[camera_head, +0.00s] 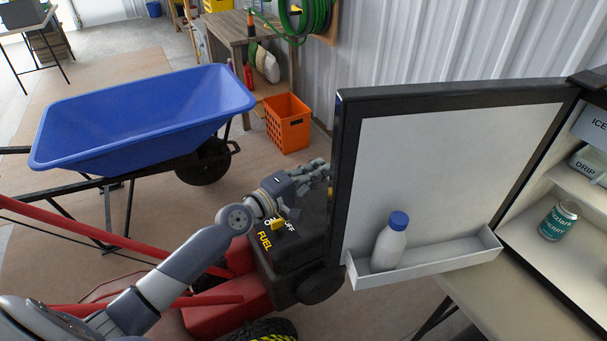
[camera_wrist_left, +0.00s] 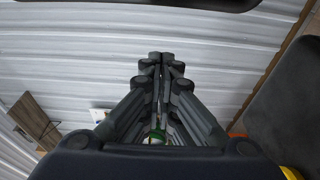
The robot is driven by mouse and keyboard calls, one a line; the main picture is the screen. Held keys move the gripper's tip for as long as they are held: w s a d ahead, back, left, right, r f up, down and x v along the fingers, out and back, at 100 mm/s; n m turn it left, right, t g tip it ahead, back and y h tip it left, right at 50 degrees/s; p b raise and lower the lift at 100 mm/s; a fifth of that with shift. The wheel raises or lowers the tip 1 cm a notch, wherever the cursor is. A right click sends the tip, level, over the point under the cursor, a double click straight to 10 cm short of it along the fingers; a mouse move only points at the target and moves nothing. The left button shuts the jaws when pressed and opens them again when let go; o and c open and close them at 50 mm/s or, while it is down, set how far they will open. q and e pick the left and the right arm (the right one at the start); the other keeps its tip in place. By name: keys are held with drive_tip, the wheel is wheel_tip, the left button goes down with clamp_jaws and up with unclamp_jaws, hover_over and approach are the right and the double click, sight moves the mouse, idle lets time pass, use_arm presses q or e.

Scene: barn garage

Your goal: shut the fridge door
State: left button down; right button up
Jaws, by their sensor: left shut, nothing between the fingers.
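The fridge door (camera_head: 440,170) stands wide open, with its white inner side and black frame facing me. A door shelf (camera_head: 440,258) holds a white bottle with a blue cap (camera_head: 390,243). The fridge body (camera_head: 550,265) is at the right edge, partly cut off. My left gripper (camera_head: 322,170) is just left of the door's free edge, near its outer side. I cannot tell whether it touches the door. Its fingers are shut and empty, as the left wrist view (camera_wrist_left: 161,60) also shows. My right gripper is in neither view.
A red mower with a black engine (camera_head: 290,245) stands under my left forearm, close to the door. A blue wheelbarrow (camera_head: 140,115) is at the left. An orange crate (camera_head: 288,124) and a wooden bench (camera_head: 226,28) stand behind. A can (camera_head: 558,220) is inside the fridge.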

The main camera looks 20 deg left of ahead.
use_arm(q)
drive_tip(key=shift+s+d+p, duration=0.6)
drive_tip(key=shift+d, duration=0.2)
drive_tip(key=shift+s+d+p, duration=0.6)
drive_tip(key=shift+d, duration=0.15)
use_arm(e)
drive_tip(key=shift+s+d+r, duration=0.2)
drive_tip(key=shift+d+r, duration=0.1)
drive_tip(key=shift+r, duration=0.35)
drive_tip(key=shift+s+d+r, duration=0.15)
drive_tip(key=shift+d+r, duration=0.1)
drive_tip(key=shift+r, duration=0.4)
